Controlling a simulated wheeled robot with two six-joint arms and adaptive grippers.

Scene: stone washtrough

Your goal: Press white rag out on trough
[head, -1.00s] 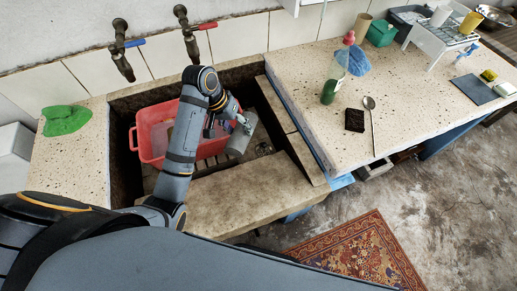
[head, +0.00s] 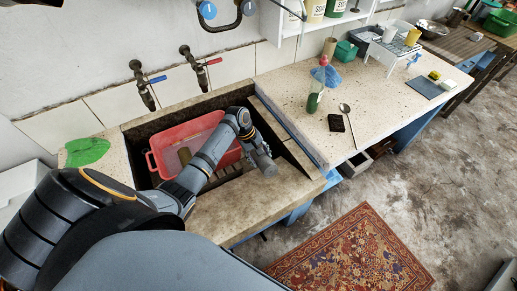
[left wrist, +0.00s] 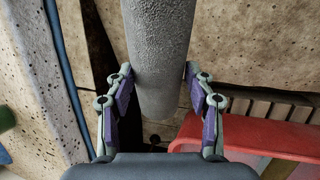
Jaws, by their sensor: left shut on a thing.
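My left gripper (head: 254,149) is shut on a pale grey roll (head: 264,163) with a rough surface, which I take to be the white rag. In the left wrist view the roll (left wrist: 160,45) sits between the two fingers (left wrist: 157,78) and runs up out of the picture. In the head view it is over the right part of the stone trough (head: 245,203), near the front ledge. I cannot tell whether it touches the stone. My right gripper is not in view.
A red tub (head: 158,148) stands in the trough, partly behind my left arm. A green cloth (head: 87,151) lies left of it. Two taps (head: 143,88) are on the wall. The right counter holds a green bottle (head: 314,102), a spoon (head: 346,120) and a dark block (head: 336,123).

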